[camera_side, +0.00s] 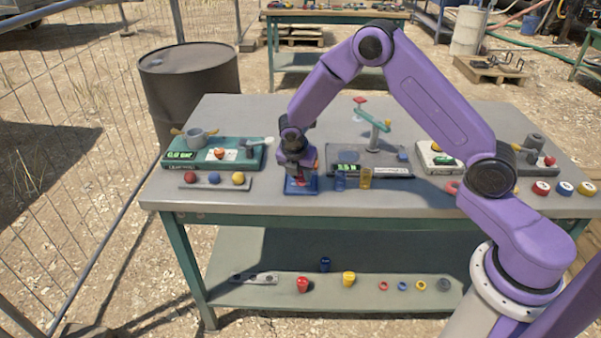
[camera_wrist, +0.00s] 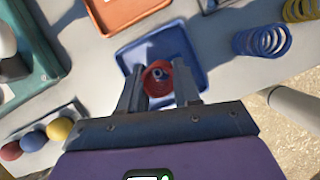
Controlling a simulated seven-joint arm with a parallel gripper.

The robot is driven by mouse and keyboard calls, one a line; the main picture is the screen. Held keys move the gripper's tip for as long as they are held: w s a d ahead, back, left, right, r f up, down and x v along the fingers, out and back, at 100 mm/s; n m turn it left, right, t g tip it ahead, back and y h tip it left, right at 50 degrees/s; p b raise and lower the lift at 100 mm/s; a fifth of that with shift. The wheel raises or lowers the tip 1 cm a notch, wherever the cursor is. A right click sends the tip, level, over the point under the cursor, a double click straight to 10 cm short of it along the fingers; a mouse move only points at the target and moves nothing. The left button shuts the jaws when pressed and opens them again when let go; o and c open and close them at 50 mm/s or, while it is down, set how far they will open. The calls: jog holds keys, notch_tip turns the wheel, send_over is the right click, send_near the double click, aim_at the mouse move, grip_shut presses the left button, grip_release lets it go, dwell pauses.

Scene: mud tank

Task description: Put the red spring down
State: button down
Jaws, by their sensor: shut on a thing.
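My gripper (camera_wrist: 160,95) is shut on the red spring (camera_wrist: 157,71), which shows as a red coil between the fingers in the wrist view. The spring is over the blue square tray (camera_wrist: 134,57). I cannot tell whether it touches the tray floor. In the side view my gripper (camera_side: 298,176) points down at the blue tray (camera_side: 301,191) near the table's front edge, and it hides most of the spring. A blue spring (camera_wrist: 262,40) and a yellow spring (camera_wrist: 301,9) stand to the right of the tray, also seen in the side view (camera_side: 340,181).
An orange-red tray (camera_wrist: 128,12) lies behind the blue one. Left are a green gauge unit (camera_side: 185,165) and a strip with red, blue and yellow balls (camera_side: 214,179). A grey unit with a green arm (camera_side: 373,137) stands behind the springs. Bare tabletop (camera_side: 420,198) lies to the right.

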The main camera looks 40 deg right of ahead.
jog(key=shift+f, duration=0.25)
jog(key=c, duration=0.8)
grip_release()
jog(key=v, duration=1.2)
jog(key=shift+s+a+r, duration=0.1)
jog(key=shift+r, duration=0.1)
jog(key=s+a+r+m+y, duration=0.1)
jog(key=s+a+r+m, duration=0.15)
jog(key=s, duration=0.65)
jog(key=s+a+r+m+y, duration=0.1)
jog(key=s+a+r+m, duration=0.2)
jog(key=s, duration=0.6)
jog(key=s+d+m, duration=0.1)
jog(key=s+m, duration=0.1)
jog(key=s, duration=0.4)
jog(key=s+d+m+g+y, duration=0.1)
jog(key=s+d, duration=0.1)
jog(key=s, duration=0.4)
jog(key=s+d+m+g+y, duration=0.1)
jog(key=s+d+m, duration=0.1)
jog(key=s, duration=0.4)
jog(key=shift+s+d+r+m, duration=0.1)
jog(key=shift+d+r+m, duration=0.1)
jog(key=shift+r+m, duration=0.15)
